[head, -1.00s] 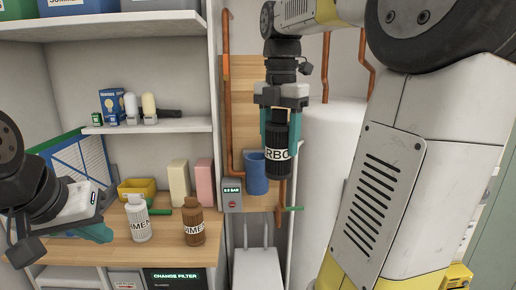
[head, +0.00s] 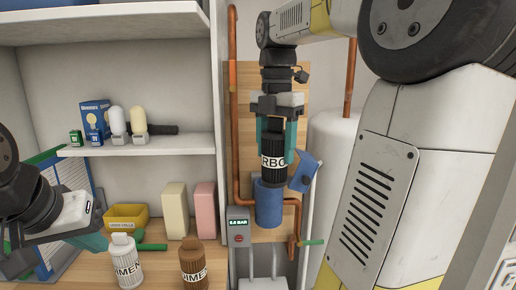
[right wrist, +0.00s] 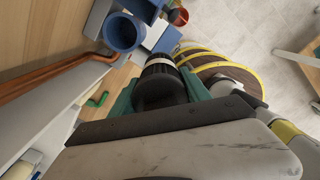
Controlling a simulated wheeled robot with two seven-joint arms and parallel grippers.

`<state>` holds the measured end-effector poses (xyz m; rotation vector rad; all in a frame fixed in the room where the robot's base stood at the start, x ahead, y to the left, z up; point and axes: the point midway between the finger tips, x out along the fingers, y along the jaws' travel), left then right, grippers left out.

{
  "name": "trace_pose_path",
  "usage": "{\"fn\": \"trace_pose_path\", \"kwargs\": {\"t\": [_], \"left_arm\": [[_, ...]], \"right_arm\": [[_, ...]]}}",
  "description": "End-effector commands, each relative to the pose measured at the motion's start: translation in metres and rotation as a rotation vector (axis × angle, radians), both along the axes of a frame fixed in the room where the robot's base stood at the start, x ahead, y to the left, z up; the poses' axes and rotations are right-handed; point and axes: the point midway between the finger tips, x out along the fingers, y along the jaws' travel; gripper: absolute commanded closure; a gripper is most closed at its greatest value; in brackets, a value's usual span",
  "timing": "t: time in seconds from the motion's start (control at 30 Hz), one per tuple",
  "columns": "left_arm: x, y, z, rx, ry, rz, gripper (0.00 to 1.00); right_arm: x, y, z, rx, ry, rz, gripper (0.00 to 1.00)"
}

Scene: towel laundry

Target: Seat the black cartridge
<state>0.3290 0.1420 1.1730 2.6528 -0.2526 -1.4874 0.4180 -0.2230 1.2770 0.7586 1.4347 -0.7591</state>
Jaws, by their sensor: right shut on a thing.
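The black cartridge (head: 274,160) has a white label with part of a word, "RBO". My right gripper (head: 277,138) is shut on it and holds it upright in the head view, its lower end above the blue cup-shaped housing (head: 268,206) on the wooden board. In the right wrist view the cartridge (right wrist: 158,88) sits between the teal fingers, and the open round housing (right wrist: 122,33) is apart from it, up and to the left. A tilted blue piece (head: 305,171) is beside the cartridge. My left gripper (head: 92,241) is at the left; its fingertips are mostly hidden.
A grey gauge box (head: 238,227) and copper pipe (head: 234,130) flank the housing. A green valve handle (head: 312,243) is at lower right. A white tank (head: 335,150) stands behind. A white bottle (head: 124,262) and a brown bottle (head: 193,264) stand on the left counter.

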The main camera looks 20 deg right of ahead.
Motion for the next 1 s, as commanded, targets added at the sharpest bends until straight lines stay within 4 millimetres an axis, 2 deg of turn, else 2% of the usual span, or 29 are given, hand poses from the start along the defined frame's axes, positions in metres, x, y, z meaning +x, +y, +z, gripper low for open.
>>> {"fn": "trace_pose_path", "kwargs": {"t": [0.23,0.8,1.0], "left_arm": [[0.000,0.000,0.000,0.000,-0.001,0.000,1.00],[0.000,0.000,0.000,0.000,0.000,0.000,1.00],[0.000,0.000,0.000,0.000,0.000,0.000,1.00]], "right_arm": [[0.012,-0.003,-0.002,0.000,0.001,0.000,0.93],[0.075,-0.020,-0.016,0.000,0.000,0.000,0.93],[0.091,-0.023,-0.019,0.000,0.000,-0.001,0.93]]}}
